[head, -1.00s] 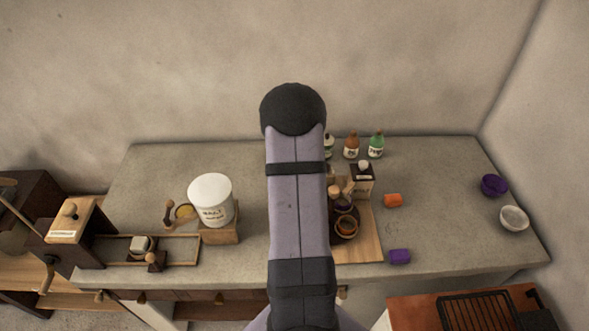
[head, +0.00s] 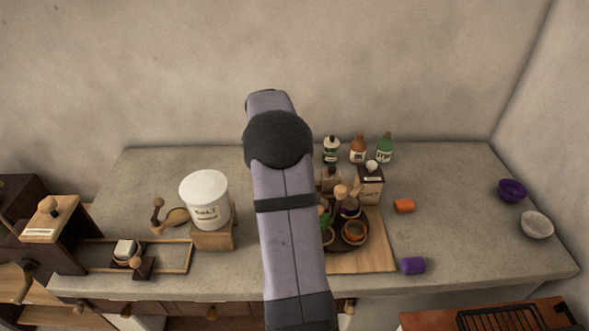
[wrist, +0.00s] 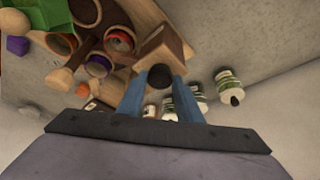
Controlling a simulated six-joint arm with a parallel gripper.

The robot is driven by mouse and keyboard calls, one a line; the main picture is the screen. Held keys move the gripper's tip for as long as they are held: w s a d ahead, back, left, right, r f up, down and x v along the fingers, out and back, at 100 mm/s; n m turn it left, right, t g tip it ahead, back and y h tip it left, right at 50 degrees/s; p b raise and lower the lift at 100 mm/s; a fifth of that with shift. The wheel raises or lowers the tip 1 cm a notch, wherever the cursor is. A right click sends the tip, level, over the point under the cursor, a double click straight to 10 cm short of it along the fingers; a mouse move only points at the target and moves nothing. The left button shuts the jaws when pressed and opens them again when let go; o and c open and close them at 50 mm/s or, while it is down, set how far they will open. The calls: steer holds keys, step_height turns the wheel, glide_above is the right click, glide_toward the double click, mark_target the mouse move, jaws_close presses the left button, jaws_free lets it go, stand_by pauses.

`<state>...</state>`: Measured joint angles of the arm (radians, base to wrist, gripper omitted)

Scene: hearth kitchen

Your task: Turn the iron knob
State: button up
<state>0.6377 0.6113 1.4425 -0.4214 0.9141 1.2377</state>
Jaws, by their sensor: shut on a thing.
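A dark round knob (wrist: 160,76), which looks like the iron knob, sits between the two blue fingertips in the wrist view. My gripper (wrist: 160,83) is shut on it. Beside the knob in the wrist view is a wooden box (wrist: 160,48), and the picture does not make clear whether the two are joined. In the head view my own arm covers the gripper, and I cannot make out the held knob there.
A labelled box (head: 370,188) with a pale round top stands by a wooden board (head: 372,255) with several small pots. Bottles (head: 358,148) stand behind. A white canister (head: 205,198) is at left.

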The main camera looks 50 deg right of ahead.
stand_by(0.5)
steer(key=o, duration=1)
steer(key=shift+o, duration=0.2)
steer(key=b+v, duration=0.2)
steer(key=v, duration=0.5)
steer(key=shift+r, duration=0.2)
steer(key=shift+a, duration=0.2)
steer(key=s+a+f+n+y, duration=0.1)
steer(key=s+a+f+n, duration=0.3)
steer(key=a, duration=0.7)
steer(key=s+a+f+n+y, duration=0.2)
steer(key=s+a+f+n, duration=0.2)
steer(key=s+a+n, duration=0.3)
steer(key=s+a+f+n+y, duration=0.1)
steer(key=s+a+f+n, duration=0.3)
steer(key=a, duration=1.3)
steer(key=s+n, duration=0.1)
steer(key=n, duration=0.2)
steer(key=shift+s+n+y+p, duration=0.2)
steer(key=shift+n+y+p, duration=0.1)
steer(key=shift+n+p, duration=0.1)
